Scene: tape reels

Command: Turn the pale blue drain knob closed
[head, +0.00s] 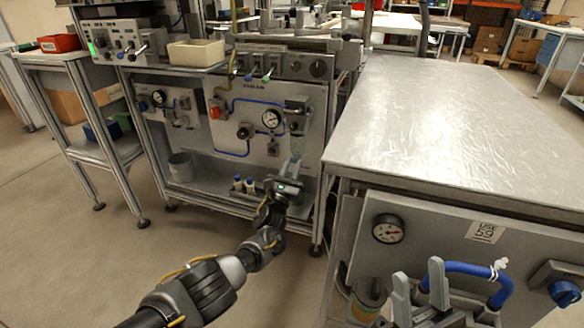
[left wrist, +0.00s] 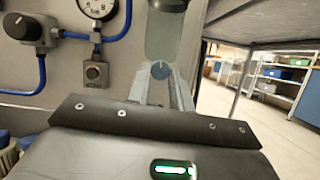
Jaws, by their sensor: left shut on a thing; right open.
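The pale blue drain knob (left wrist: 160,70) sits at the bottom of the clear filter bowl (left wrist: 166,35) in the left wrist view, with a small mark on its face. My left gripper (left wrist: 162,80) is shut on it, one finger on each side. In the head view my left gripper (head: 294,163) reaches up from below to the underside of the filter bowl (head: 298,145), and the knob is too small to make out between the fingers. My right gripper (head: 421,288) is open and empty in front of the right-hand bench.
A pressure gauge (head: 271,119) and blue tubing are on the panel left of the bowl. Bottles with blue caps (head: 244,184) stand on the lower shelf. The metal-topped bench (head: 450,120) stands close on the right, with a gauge (head: 388,229) and blue hose (head: 468,267) on its front.

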